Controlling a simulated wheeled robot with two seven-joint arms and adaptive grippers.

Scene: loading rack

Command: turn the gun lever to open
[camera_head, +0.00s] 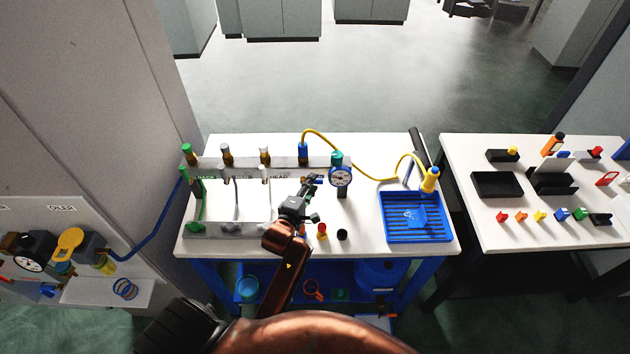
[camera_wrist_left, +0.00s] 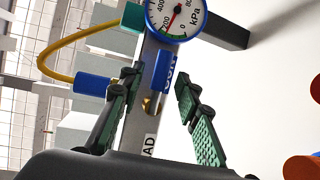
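A blue lever (camera_wrist_left: 166,68) with pale lettering shows in the left wrist view, beside a brass fitting (camera_wrist_left: 153,104) on the rack's rail. In the head view a small blue part (camera_head: 319,180) shows just left of the round gauge. My left gripper (camera_wrist_left: 160,76) is open. Its green-padded fingers stand apart on either side of the lever and fitting, and I cannot tell whether they touch. In the head view my left gripper (camera_head: 311,201) is in front of the rail and hides part of it. My right gripper is not in view.
The gauge (camera_head: 341,176) sits at the rail's right end. A yellow hose (camera_head: 375,179) runs from a blue fitting toward the blue tray (camera_head: 415,238). Red and black knobs (camera_head: 322,231) are near the gripper. Another table (camera_head: 540,225) with small parts stands at right.

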